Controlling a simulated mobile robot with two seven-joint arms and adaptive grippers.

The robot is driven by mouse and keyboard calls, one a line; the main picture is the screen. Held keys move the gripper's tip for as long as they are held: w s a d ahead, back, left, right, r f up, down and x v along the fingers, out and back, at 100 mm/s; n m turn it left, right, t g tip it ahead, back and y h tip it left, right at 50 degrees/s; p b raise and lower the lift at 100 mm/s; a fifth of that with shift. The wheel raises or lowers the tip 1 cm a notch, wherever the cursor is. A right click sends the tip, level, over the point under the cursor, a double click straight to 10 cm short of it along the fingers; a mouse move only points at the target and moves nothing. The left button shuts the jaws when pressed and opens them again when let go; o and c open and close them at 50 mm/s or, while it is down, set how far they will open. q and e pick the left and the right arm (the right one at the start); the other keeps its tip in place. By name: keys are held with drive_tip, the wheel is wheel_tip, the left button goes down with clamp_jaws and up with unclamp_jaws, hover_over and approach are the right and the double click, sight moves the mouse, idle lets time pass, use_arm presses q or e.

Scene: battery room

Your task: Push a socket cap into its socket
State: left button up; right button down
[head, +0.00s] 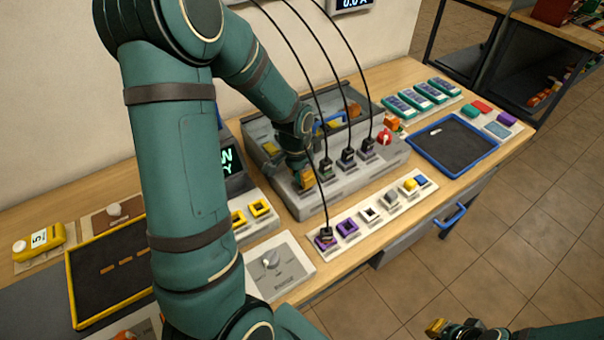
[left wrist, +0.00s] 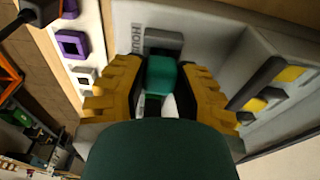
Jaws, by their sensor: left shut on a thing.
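My left gripper (head: 306,182) reaches down over the front left part of the grey housing on the bench. In the left wrist view its two yellow fingers (left wrist: 162,88) are shut on a small teal-green cap (left wrist: 160,76). A dark grey square socket (left wrist: 164,40) lies just beyond the cap on the light panel. I cannot tell whether the cap touches it. The cap is hidden by the fingers in the head view.
Black cables hang to plugs beside the left gripper. A blue-rimmed tray (head: 414,147) stands at right.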

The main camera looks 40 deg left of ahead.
sight(298, 176)
use_arm(q)
drive_tip(key=shift+f+b, duration=0.4)
drive_tip(key=shift+f, duration=0.2)
drive_tip(key=o, duration=0.5)
drive_tip(key=shift+o, duration=0.2)
drive_tip(key=shift+r, duration=0.25)
drive_tip(key=shift+s+r+p, duration=0.2)
drive_tip(key=shift+r+p, duration=1.15)
drive_tip(key=shift+r, duration=0.25)
drive_tip(key=shift+s+a+r+p, duration=0.1)
drive_tip(key=shift+s+r+p, duration=0.05)
drive_tip(key=shift+r+p, duration=0.9)
drive_tip(key=shift+s+r+p, duration=0.15)
drive_tip(key=shift+r+p, duration=0.65)
drive_tip(key=shift+r, duration=0.6)
drive_tip(key=shift+s+a+r+p, duration=0.1)
drive_tip(key=shift+s+r+p, duration=0.05)
drive_tip(key=shift+r+p, duration=0.9)
drive_tip(key=shift+r, duration=0.15)
